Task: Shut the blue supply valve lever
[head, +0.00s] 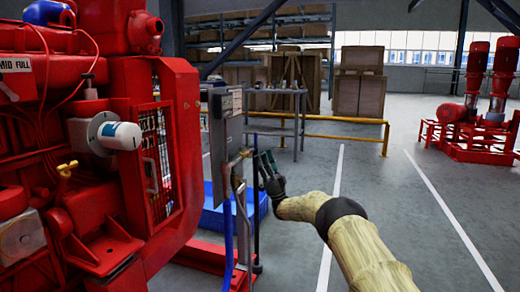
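A grey control panel post (228,140) stands right of the red engine, with brass pipe fittings (240,158) on its right side. A blue hose (227,232) hangs below these fittings. I cannot clearly make out a blue valve lever; it is too small or hidden near the fittings. My gripper (267,161) is dark, with its fingers pointing up, just right of the fittings and a thin dark upright pole. It appears apart from the fittings, though depth is hard to judge. The fingers look close together, and I see nothing held between them.
The large red diesel engine (175,130) fills the left side. A blue tray (212,218) lies on the floor behind the post. A grey table (275,92) and yellow rail (345,119) stand behind. Red pumps (470,105) stand far right. The floor between is clear.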

